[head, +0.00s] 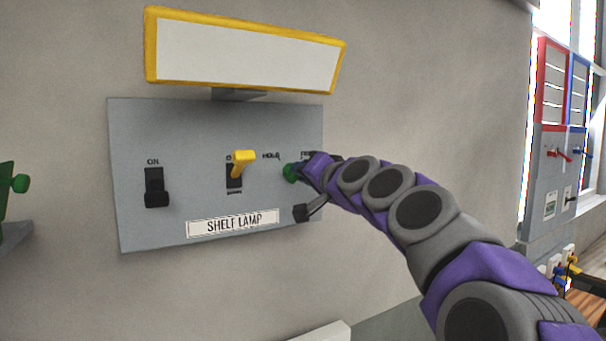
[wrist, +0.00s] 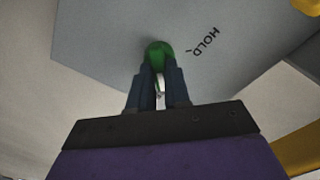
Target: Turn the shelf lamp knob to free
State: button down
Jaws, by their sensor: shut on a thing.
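The shelf lamp panel (head: 218,120) is a grey plate on the wall with a "SHELF LAMP" label (head: 233,223). Its green knob (head: 289,172) is at the panel's right side, between "HOLD" and a partly hidden "FRE…" marking. My gripper (head: 300,171) reaches in from the right and is shut on the green knob. In the wrist view the two dark fingers (wrist: 158,85) close around the green knob (wrist: 157,52), with "HOLD" to its right. The knob's pointer direction is mostly hidden by the fingers.
A yellow lever (head: 242,161) and a black switch (head: 156,188) sit left of the knob. A yellow-framed sign (head: 240,50) juts out above. Red and blue panels (head: 556,90) stand at far right. A green fixture (head: 15,190) is at far left.

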jog(key=c, duration=1.1)
grip_release()
jog(key=shift+d, duration=0.1)
jog(key=b+v, duration=0.1)
jog(key=v, duration=1.6)
jog(key=shift+d, duration=0.2)
jog(key=shift+f, duration=0.1)
